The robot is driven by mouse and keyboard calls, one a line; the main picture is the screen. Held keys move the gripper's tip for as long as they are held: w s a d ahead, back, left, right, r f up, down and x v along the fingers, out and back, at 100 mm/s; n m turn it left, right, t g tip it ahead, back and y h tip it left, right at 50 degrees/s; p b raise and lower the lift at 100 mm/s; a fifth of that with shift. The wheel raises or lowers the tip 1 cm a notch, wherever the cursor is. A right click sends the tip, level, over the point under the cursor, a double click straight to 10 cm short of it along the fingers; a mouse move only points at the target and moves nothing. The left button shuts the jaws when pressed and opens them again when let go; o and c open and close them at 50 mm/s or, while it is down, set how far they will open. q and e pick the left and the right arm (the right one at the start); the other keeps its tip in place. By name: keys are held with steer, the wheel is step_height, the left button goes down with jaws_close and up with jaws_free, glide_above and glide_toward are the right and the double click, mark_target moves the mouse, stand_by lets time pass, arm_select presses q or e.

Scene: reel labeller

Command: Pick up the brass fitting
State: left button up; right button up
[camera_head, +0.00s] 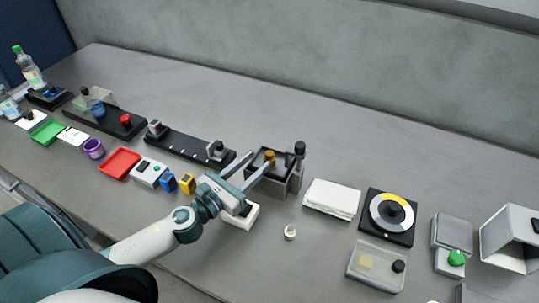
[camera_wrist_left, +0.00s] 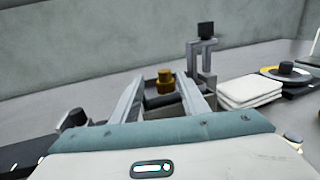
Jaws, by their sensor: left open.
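The brass fitting (camera_head: 269,155) is a small gold stepped cylinder standing upright in the dark box-like fixture (camera_head: 292,186). In the left wrist view the fitting (camera_wrist_left: 165,82) shows between my two fingers, a little beyond or level with their tips; I cannot tell the exact depth. My left gripper (camera_head: 261,160) is open, reaching from the left over the fixture's near left side, with no visible grip on the fitting. The fitting's lower part is hidden by the fixture. My right gripper is not in view.
A dark-topped post (camera_head: 299,150) rises at the fixture's back right corner. A white stack (camera_head: 332,198) lies to its right, beyond it a black unit with a reel (camera_head: 391,212). A white block (camera_head: 243,217) sits under my wrist. A small round item (camera_head: 290,232) stands in front.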

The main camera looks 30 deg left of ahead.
mark_target(269, 154)
arm_select(q)
steer(key=shift+w+d, duration=0.15)
steer(key=shift+w, duration=0.25)
steer(key=shift+w+d+r+p, duration=0.15)
steer(key=shift+w+r+p, duration=0.05)
steer(key=shift+w+p, duration=0.25)
steer(key=p+x, duration=0.1)
steer(key=x, duration=0.1)
steer(key=p+x, duration=0.1)
steer(key=shift+w+d, duration=0.35)
steer(key=shift+w+d+f, duration=0.1)
steer(key=shift+w, duration=0.15)
steer(key=shift+c, duration=0.3)
jaws_close()
